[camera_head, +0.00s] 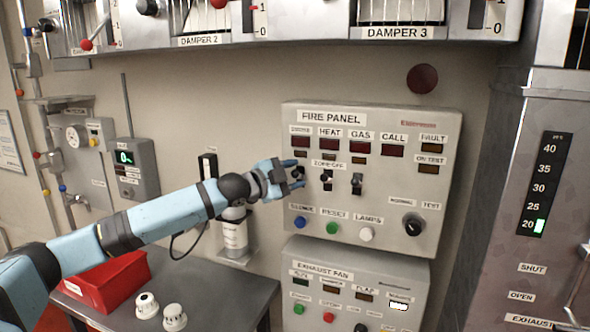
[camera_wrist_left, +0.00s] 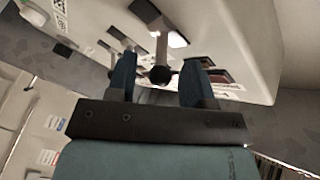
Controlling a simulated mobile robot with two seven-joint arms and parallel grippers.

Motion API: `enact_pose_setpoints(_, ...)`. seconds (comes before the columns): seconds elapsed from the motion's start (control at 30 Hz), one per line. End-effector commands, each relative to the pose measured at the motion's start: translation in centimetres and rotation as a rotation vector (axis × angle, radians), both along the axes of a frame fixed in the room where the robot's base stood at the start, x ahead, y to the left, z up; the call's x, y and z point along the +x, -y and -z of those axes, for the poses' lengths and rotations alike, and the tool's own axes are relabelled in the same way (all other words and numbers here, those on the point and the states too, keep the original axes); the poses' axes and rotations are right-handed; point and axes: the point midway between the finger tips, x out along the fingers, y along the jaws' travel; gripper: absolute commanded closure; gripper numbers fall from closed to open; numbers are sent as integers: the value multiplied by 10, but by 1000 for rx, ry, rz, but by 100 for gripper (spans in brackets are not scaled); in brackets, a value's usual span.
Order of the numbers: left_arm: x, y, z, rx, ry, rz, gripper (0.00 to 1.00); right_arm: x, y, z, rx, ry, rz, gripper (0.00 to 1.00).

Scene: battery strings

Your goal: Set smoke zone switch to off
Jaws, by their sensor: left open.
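The grey fire panel (camera_head: 385,215) is on the wall, with a row of zone-off toggle switches under its lamps. My left gripper (camera_head: 295,174) is open at the panel's left side, at the leftmost switch, under the lamp column that appears to be smoke. The gripper partly hides that switch. In the left wrist view, the smoke zone switch (camera_wrist_left: 160,74) shows as a lever with a dark round tip between the two blue fingers of the left gripper (camera_wrist_left: 158,68), with gaps on both sides. The heat switch (camera_head: 326,179) and gas switch (camera_head: 357,184) are to the right.
Blue, green and white buttons and a black rotary knob (camera_head: 413,224) are lower on the panel. The exhaust fan panel (camera_head: 350,285) is below. A table (camera_head: 215,292) bears a red box (camera_head: 105,283) and white knobs. Damper boxes hang above.

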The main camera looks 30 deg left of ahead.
Motion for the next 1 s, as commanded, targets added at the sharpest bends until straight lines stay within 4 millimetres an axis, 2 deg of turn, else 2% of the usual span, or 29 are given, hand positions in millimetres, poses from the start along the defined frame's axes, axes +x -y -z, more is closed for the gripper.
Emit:
enact_pose_setpoints(0.37,6,2,0,0,-1,1,53,-1,2,4,-5,-8,3,57)
enact_pose_setpoints(0.57,6,2,0,0,-1,1,96,-2,2,5,-5,-10,3,57)
enact_pose_setpoints(0.6,6,2,0,0,-1,1,100,-2,2,5,-5,-10,3,57)
enact_pose_setpoints(0.83,5,3,4,3,14,0,100,-1,1,8,-1,-5,3,57)
enact_pose_setpoints(1.0,4,3,12,16,72,1,100,-1,-2,24,4,-3,-2,57)
